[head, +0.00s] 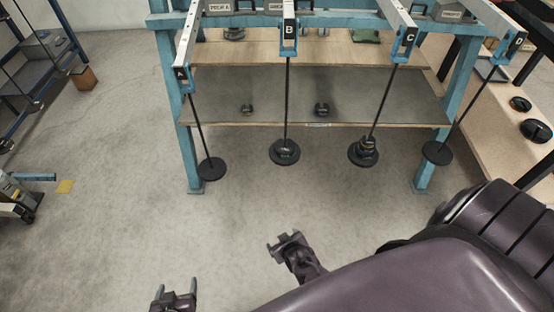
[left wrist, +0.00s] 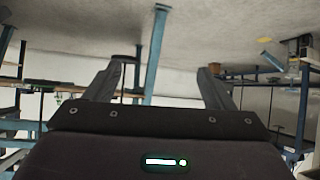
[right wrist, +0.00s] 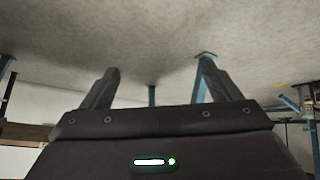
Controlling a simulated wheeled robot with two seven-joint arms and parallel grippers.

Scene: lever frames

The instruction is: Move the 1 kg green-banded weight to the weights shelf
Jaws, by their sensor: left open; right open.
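Hanger B bears a dark weight (head: 286,150) with a faint greenish band on its round plate. Hanger C bears a small stack of banded weights (head: 366,150). The bands are too small to read, so I cannot tell which weight is the 1 kg one. A low shelf (head: 285,118) behind the hangers holds two small dark weights (head: 246,109) and (head: 321,109); its front label is unreadable. My left gripper (head: 176,288) is open and empty at the bottom edge. My right gripper (head: 283,239) is open and empty in front of the frame, apart from the weights.
The blue frame (head: 181,130) carries levers A to D, with plates hanging below. The outer hanger plates (head: 211,168) and (head: 438,152) look bare. A wooden bench (head: 490,140) with dark discs stands at right. A yellow floor patch (head: 65,186) lies at left. Floor before the frame is clear.

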